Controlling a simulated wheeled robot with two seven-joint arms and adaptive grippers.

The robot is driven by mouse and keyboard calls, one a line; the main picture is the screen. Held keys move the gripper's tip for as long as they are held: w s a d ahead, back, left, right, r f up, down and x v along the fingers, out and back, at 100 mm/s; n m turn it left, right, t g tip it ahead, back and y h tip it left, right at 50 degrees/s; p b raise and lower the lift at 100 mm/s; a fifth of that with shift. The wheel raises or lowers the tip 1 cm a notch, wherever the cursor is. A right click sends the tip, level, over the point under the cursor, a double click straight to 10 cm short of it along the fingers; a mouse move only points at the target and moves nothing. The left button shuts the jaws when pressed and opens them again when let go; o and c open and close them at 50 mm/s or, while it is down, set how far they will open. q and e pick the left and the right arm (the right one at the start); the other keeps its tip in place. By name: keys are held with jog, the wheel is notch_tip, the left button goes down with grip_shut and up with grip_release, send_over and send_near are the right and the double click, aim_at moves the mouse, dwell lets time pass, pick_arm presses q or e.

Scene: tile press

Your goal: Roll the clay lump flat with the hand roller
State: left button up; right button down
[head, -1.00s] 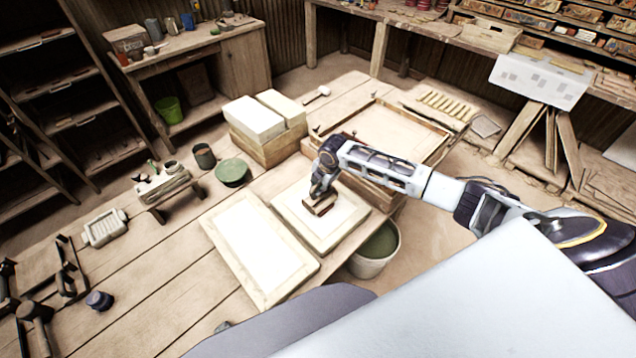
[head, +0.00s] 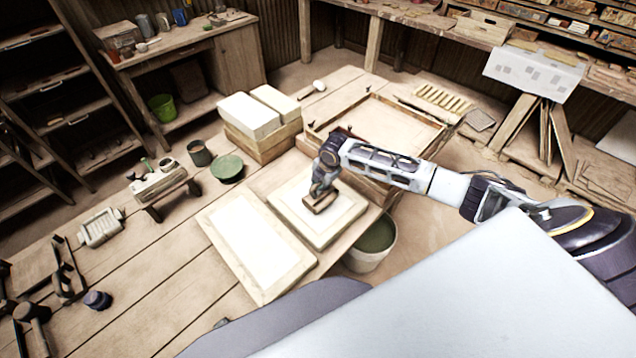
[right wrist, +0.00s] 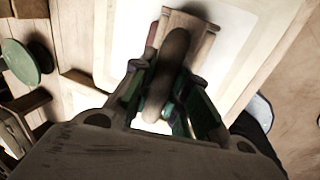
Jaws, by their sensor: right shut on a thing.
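My right gripper (head: 322,186) is shut on the hand roller (head: 320,202). It holds the roller low over the pale slab in the square wooden frame (head: 352,222). In the right wrist view the gripper (right wrist: 158,95) has its green-padded fingers on both sides of a brown grip, with the roller's wooden part (right wrist: 196,24) beyond it. I cannot tell whether the roller touches the slab. I cannot make out a separate clay lump; the gripper and roller hide part of the slab. My left gripper is not in view.
A second pale framed board (head: 258,240) lies to the left. A bucket (head: 374,246) stands beside the bench at right. Stacked white blocks (head: 248,116), a green round dish (head: 227,168) and a large wooden tray (head: 385,125) lie behind.

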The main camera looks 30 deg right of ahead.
jog(key=shift+s+f, duration=0.45)
jog(key=shift+s, duration=0.1)
jog(key=shift+w, duration=0.15)
jog(key=shift+w+a+b, duration=0.15)
jog(key=shift+w+b, duration=0.05)
jog(key=shift+w, duration=0.3)
jog(key=shift+w+a+b, duration=0.15)
jog(key=shift+w, duration=0.35)
jog(key=shift+w+a+r, duration=0.1)
jog(key=shift+w, duration=0.05)
jog(key=shift+w+a+r+b, duration=0.1)
jog(key=shift+w+a+b, duration=0.1)
jog(key=shift+w, duration=0.4)
jog(key=shift+w+a+b, duration=0.1)
jog(key=shift+w+b, duration=0.05)
jog(key=shift+w, duration=0.4)
jog(key=shift+s+d+r, duration=0.1)
jog(key=shift+s+d+r+p, duration=0.1)
jog(key=shift+s+d+p, duration=0.05)
jog(key=shift+s+p, duration=0.3)
jog(key=shift+s+d+r+p, duration=0.15)
jog(key=shift+s+p, duration=0.15)
jog(key=shift+s, duration=0.15)
jog(key=shift+d, duration=0.1)
